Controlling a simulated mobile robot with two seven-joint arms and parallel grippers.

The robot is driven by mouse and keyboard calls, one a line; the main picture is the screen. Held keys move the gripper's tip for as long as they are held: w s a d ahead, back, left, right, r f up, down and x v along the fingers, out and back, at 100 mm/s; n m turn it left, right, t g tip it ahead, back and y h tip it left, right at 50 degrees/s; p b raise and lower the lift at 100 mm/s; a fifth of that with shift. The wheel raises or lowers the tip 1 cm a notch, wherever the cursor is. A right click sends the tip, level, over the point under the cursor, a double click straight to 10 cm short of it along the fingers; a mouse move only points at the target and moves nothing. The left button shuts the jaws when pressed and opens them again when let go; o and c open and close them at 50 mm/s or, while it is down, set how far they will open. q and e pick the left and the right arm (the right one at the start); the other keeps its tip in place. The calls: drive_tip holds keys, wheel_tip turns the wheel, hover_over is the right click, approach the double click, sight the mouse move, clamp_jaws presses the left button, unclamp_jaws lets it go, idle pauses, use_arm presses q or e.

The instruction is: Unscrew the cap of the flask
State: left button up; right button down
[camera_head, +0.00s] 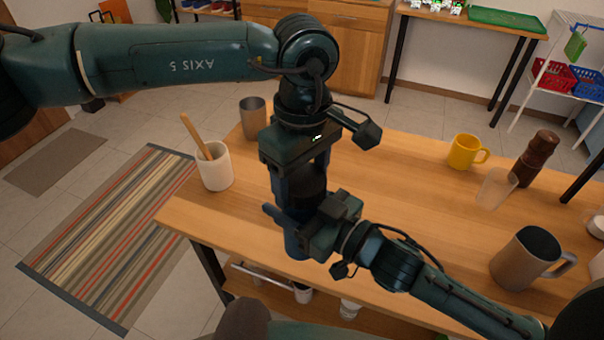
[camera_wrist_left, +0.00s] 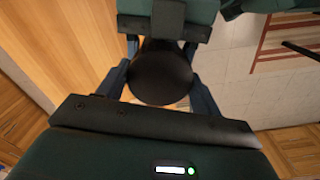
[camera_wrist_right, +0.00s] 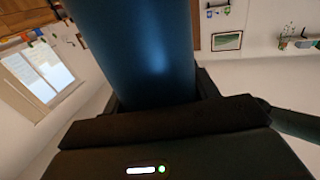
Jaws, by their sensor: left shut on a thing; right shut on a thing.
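The flask is blue with a dark cap and stands upright between my two grippers, partly hidden by them. Its blue body (camera_head: 294,242) shows below my right gripper (camera_head: 292,222) in the head view and fills the top middle of the right wrist view (camera_wrist_right: 135,50). My right gripper is shut on this body from the right. The black round cap (camera_wrist_left: 162,74) sits between the fingers of my left gripper (camera_wrist_left: 160,88) in the left wrist view. My left gripper comes from above and is shut on the cap. The thread between cap and body cannot be seen.
The wooden table (camera_head: 400,185) holds a white crock (camera_head: 216,170) with a wooden utensil, a grey cup (camera_head: 253,117), a yellow mug (camera_head: 465,152), a clear cup (camera_head: 496,189), a brown mill (camera_head: 535,158) and a large brown mug (camera_head: 525,260). The table's middle is clear.

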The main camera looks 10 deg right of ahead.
use_arm(q)
drive_tip(key=shift+c, duration=0.5)
drive_tip(key=n, duration=0.2)
drive_tip(key=shift+n, duration=0.3)
drive_tip(key=n, duration=0.6)
drive_tip(key=shift+r, duration=0.15)
drive_tip(key=shift+r, duration=1)
